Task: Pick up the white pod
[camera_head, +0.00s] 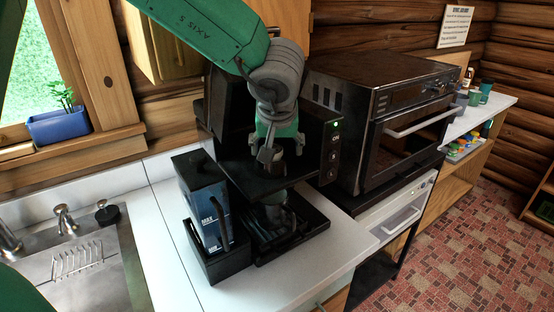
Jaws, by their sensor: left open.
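My left gripper (279,157) hangs from the green left arm at the top, pointing down in front of the black coffee machine (333,150). Its fingers are open, above the machine's dark platform, and I see nothing between them. I cannot clearly make out a white pod. A rack of small coloured pods (463,149) sits far to the right on the lower shelf, well away from the gripper; single pods there are too small to tell apart. My right gripper is not in view.
A sink (85,270) is at the left. Cups (480,92) stand on the right counter. White counter in front is clear.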

